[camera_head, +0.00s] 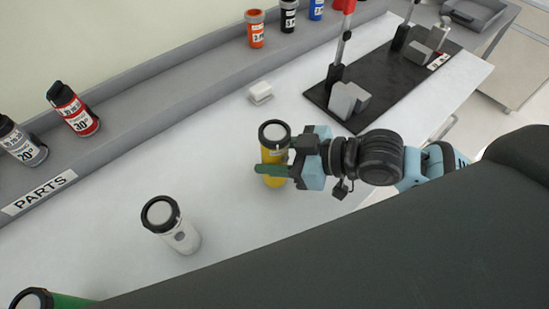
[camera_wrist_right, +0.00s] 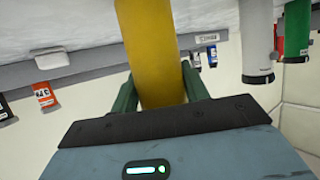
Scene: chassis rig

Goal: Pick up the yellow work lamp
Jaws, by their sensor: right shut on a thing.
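The yellow work lamp (camera_head: 272,154), with a black ring around its top, stands roughly upright at the middle of the grey-white bench (camera_head: 115,210). My right gripper (camera_head: 279,162) reaches it from the right and is shut on its body. In the right wrist view the yellow lamp body (camera_wrist_right: 150,45) runs between the two green fingers (camera_wrist_right: 160,88). I cannot tell whether its base touches the bench. My left gripper is not in view.
A white lamp (camera_head: 181,235) stands left of the yellow one, and a green lamp (camera_head: 70,301) is at the lower left corner. A small white block (camera_head: 260,92) lies behind. A black plate (camera_head: 384,88) with fixtures is at right. Labelled bottles line the grey back ledge (camera_head: 165,88).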

